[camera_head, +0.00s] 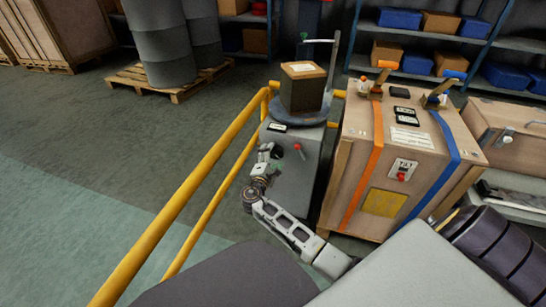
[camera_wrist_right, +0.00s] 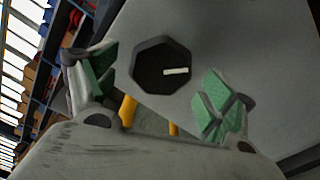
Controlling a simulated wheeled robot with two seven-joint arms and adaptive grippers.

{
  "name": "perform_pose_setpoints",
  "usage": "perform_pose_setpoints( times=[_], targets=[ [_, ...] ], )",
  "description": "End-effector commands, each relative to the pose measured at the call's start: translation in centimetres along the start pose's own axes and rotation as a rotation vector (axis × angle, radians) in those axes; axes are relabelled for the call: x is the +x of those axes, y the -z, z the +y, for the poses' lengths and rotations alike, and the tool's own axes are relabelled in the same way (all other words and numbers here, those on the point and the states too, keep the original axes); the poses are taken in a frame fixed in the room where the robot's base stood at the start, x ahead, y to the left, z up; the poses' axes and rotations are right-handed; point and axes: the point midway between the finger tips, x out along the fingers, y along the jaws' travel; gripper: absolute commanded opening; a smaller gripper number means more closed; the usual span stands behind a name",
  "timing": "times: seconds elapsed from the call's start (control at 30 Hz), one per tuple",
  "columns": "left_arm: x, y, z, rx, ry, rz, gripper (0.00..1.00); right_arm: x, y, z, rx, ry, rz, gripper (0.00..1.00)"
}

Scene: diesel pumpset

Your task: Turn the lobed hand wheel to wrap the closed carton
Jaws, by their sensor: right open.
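The closed brown carton (camera_head: 303,92) with a pale label on top sits on a round turntable (camera_head: 300,117) above a grey machine cabinet (camera_head: 298,178). The hand wheel (camera_head: 277,152) is a dark knob on the cabinet's front face. In the right wrist view the wheel (camera_wrist_right: 158,72) is black, many-sided, with a white bar pointing right. My right gripper (camera_head: 266,151) is open in front of it. Its green-padded fingers (camera_wrist_right: 158,90) appear on either side of the wheel, with no contact visible. My left gripper is not in view.
A red-knobbed lever (camera_head: 299,148) is right of the wheel. Yellow railing (camera_head: 185,195) runs along the left. A wooden crate (camera_head: 385,165) with orange and blue straps stands close on the right. Barrels (camera_head: 163,45) stand on a pallet behind left. Open floor lies left.

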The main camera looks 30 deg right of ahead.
Motion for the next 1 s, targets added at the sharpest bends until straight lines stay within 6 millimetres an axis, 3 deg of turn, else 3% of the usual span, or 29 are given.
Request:
perform_pose_setpoints(
  times=[0.7,1.0],
  targets=[
    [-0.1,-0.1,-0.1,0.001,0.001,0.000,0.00,-9.5,0.1,-0.1,0.001,0.002,0.002,0.84],
    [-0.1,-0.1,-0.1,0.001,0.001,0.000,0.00,-11.2,0.0,-0.1,0.000,0.002,0.001,0.84]
  ],
)
